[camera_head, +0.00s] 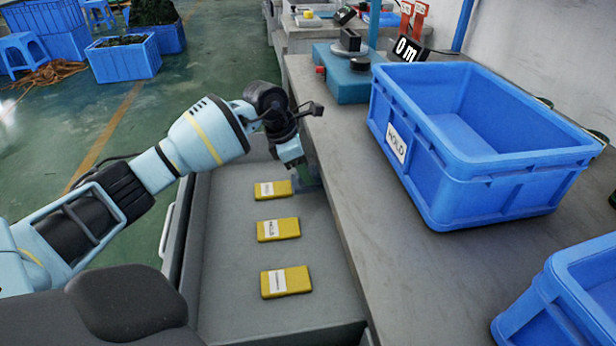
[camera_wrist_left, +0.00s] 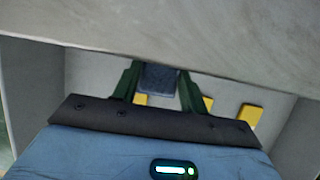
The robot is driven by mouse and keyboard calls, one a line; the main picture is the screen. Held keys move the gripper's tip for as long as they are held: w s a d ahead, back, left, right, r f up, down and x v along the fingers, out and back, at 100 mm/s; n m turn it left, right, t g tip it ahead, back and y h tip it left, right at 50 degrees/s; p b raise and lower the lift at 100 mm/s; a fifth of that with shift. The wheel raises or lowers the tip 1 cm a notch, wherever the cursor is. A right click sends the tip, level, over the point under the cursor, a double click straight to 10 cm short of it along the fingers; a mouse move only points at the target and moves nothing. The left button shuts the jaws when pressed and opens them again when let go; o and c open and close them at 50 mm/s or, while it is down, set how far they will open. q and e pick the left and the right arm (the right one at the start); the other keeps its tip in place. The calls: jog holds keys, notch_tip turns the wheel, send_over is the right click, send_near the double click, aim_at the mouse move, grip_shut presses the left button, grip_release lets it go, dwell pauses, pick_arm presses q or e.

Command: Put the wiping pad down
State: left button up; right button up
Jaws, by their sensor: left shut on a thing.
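My left gripper (camera_head: 303,170) reaches down into the far end of an open grey drawer (camera_head: 225,290). In the left wrist view the gripper (camera_wrist_left: 158,85) is shut on a dark blue-grey block, the wiping pad (camera_wrist_left: 158,77), held between its two green fingers. In the head view the fingertips and pad are small and hard to make out, beside the farthest yellow block. I cannot tell whether the pad touches the drawer floor. My right gripper is not in view.
Three yellow labelled blocks lie in a row in the drawer: far (camera_head: 273,189), middle (camera_head: 278,229) and near (camera_head: 286,282). The grey worktop (camera_head: 345,165) edge runs along the drawer's right. A blue "HOLD" crate (camera_head: 480,190) and another blue crate (camera_head: 570,300) stand on it.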

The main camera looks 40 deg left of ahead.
pick_arm(q)
jog(key=shift+w+a+f, duration=0.1)
jog(key=shift+w+a, duration=0.2)
jog(key=shift+w, duration=0.6)
jog(key=shift+w+a, duration=0.1)
jog(key=shift+w, duration=0.05)
jog(key=shift+f+b, duration=0.65)
jog(key=shift+f, duration=1.15)
jog(key=o, duration=0.9)
